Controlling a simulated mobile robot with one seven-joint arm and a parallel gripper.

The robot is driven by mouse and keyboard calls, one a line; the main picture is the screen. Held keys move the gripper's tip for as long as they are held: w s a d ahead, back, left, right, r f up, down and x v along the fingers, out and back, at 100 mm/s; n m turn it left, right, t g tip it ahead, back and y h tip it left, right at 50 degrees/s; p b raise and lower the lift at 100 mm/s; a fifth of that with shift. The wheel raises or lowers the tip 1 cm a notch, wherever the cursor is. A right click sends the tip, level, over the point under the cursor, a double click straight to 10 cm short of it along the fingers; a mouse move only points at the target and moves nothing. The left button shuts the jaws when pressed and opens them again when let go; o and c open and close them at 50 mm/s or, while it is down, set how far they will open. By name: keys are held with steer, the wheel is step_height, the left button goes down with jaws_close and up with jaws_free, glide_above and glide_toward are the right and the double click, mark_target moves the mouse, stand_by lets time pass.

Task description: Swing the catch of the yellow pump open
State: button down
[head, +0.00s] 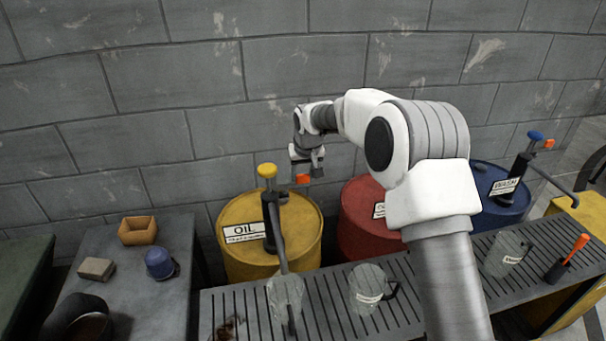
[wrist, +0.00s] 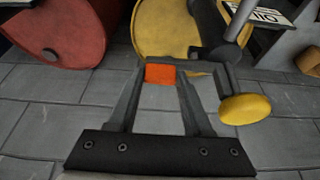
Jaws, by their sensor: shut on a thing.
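The yellow pump (head: 268,172) has a yellow knob and a dark body, and stands on the yellow drum labelled OIL. Its knob also shows in the wrist view (wrist: 245,109), to the right of my fingers. The orange catch (head: 302,179) sits to the right of the knob in the head view. In the wrist view the orange catch (wrist: 160,74) lies between my fingertips. My gripper (wrist: 160,69) is shut on the catch, above the drum. The joint between catch and pump is partly hidden by my fingers.
A yellow drum (head: 235,212), a red drum (head: 358,215) and a blue drum (head: 485,205) stand along the block wall. Glass jugs stand on the slatted rack (head: 330,305) in front.

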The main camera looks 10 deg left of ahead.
steer(key=s+m+h+b, duration=0.1)
steer(key=m, duration=0.1)
steer(key=shift+s+f+m, duration=0.1)
steer(key=shift+s+m, duration=0.05)
steer(key=shift+m, duration=0.25)
steer(key=shift+s+a+m+g+h+p, duration=0.25)
steer(key=shift+s+m+h, duration=0.45)
steer(key=shift+m, duration=1.15)
steer(key=shift+s+a+m+g+h+p, duration=0.1)
steer(key=shift+s+a+m+h, duration=0.45)
steer(key=shift+m, duration=1.35)
steer(key=shift+s+a+m+g+h+p, duration=0.15)
steer(key=shift+s+m+h, duration=0.75)
steer(key=shift+m, duration=0.95)
steer(key=shift+c, duration=1.7)
jaws_free()
steer(key=shift+d, duration=0.1)
steer(key=shift+w, duration=0.1)
